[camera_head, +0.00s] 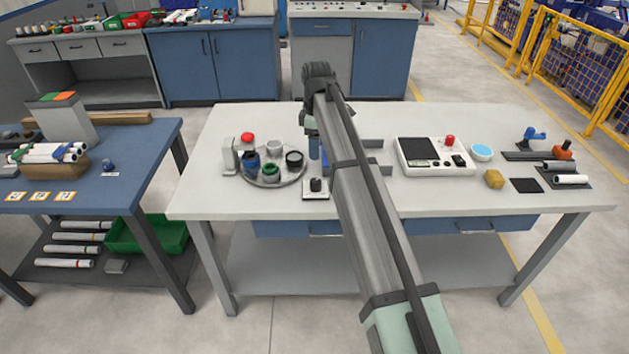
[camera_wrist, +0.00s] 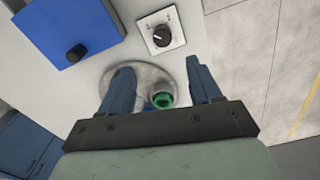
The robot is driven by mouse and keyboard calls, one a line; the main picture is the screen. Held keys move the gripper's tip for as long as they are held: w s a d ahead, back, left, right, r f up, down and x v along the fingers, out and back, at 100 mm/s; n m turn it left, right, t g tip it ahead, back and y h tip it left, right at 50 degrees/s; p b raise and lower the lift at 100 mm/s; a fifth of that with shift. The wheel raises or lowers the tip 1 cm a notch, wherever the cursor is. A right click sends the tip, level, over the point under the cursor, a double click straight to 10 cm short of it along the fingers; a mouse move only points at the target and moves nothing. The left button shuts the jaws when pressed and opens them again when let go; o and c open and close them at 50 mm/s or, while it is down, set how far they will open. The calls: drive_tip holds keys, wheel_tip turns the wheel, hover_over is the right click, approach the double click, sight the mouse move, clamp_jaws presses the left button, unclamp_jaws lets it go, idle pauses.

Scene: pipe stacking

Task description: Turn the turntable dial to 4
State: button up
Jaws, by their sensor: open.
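The dial (camera_wrist: 161,35) is a black knob on a small white plate with tiny marks; I cannot read its setting. In the head view the dial (camera_head: 316,185) sits at the table's front edge, just left of my arm. The turntable (camera_head: 262,183) is a round grey disc bearing several small jars. In the wrist view the turntable (camera_wrist: 143,74) lies partly behind my fingers, with a green-rimmed jar (camera_wrist: 162,100) between them. My gripper (camera_wrist: 157,67) is open and empty, its blue fingers apart over the turntable side. The dial lies beyond the fingertips, untouched.
A blue panel with a black knob (camera_wrist: 70,30) lies near the dial. A red button (camera_head: 247,137) stands behind the turntable. A white scale box (camera_head: 435,156) is right of my arm. The table's front edge passes close to the dial.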

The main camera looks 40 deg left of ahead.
sight(314, 180)
drive_tip(key=f, duration=1.3)
drive_tip(key=shift+s+a+f, duration=0.15)
drive_tip(key=shift+s+f, duration=0.15)
drive_tip(key=shift+f, duration=0.05)
drive_tip(key=shift+c, duration=0.4)
drive_tip(key=c, duration=0.9)
